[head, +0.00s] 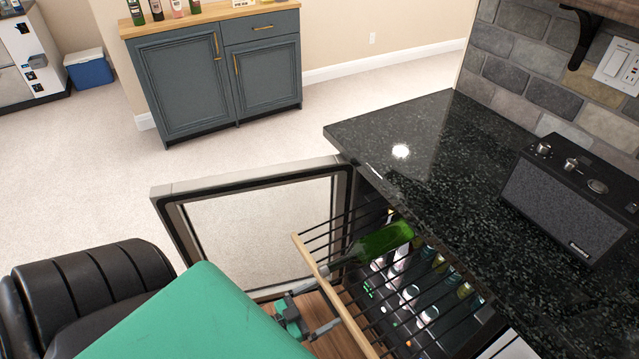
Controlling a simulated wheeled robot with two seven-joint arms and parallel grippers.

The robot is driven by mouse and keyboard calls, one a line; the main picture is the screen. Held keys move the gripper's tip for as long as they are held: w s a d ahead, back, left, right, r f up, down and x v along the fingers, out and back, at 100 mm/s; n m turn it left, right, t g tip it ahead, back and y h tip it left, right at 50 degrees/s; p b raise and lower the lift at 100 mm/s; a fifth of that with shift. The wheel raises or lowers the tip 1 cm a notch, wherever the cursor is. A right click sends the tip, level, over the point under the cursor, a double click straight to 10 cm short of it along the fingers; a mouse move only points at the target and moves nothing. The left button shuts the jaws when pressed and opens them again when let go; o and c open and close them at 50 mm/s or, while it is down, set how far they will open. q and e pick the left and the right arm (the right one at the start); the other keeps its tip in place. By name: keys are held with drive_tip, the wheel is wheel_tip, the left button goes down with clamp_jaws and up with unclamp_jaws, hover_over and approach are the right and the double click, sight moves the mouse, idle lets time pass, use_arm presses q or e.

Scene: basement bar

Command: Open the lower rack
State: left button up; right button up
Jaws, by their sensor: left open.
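A bottle cooler under the black counter stands with its framed glass door (262,218) swung open. A rack of dark bars with a pale wooden front (336,297) sticks out of it, and a green bottle (383,242) lies on the bars. Below, through the bars, several more bottles (409,294) show; the lower rack's own front cannot be made out. My left gripper (317,308) is open, with its grey fingers just left of the wooden front, between it and the door. Whether it touches the wood cannot be told. My teal arm hides part of the area below. My right gripper is out of view.
The black granite counter (440,150) is above the cooler, with a dark speaker (569,195) on it. A black padded seat (95,285) is at lower left. A blue-grey cabinet (215,75) stands at the back, with clear carpet before it.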

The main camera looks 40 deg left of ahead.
use_arm(q)
drive_tip(key=b+v, duration=0.1)
drive_tip(key=v, duration=1.2)
drive_tip(key=shift+s+b, duration=0.35)
drive_tip(key=shift+b, duration=0.05)
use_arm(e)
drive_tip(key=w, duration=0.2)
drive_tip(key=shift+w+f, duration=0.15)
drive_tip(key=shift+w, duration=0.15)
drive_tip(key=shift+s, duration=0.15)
